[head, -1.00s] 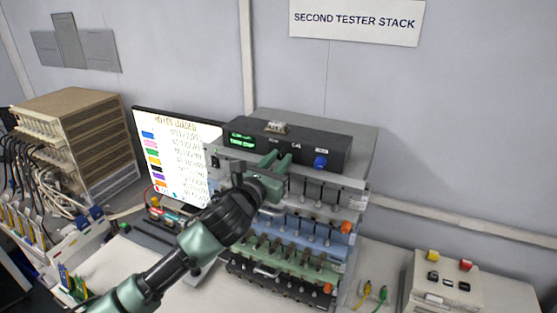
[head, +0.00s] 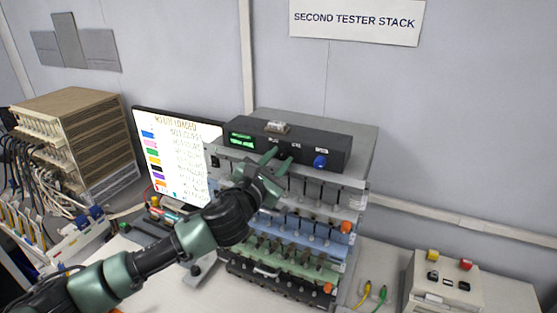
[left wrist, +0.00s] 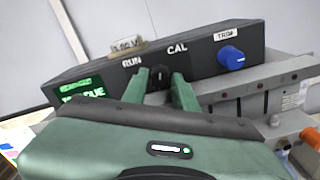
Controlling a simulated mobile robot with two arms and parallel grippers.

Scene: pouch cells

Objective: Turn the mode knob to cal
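The mode knob (left wrist: 159,77) is small and black with a pale mark, on the dark tester box (head: 325,146) below and between the RUN and CAL labels. In the left wrist view the mark looks near upright, between the labels; its exact setting is hard to read. My left gripper (head: 281,158) is in front of the box, its two green fingers spread apart. In the left wrist view the fingertips (left wrist: 160,82) stand on either side of the knob; I cannot tell whether they touch it. In the head view the gripper hides the knob. My right gripper is not in view.
A blue trim knob (left wrist: 231,57) sits to the right on the same box, with a lit green display (head: 241,141) to the left. Below are module rows with an orange knob (head: 346,227). A monitor (head: 178,150) stands close left of the arm.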

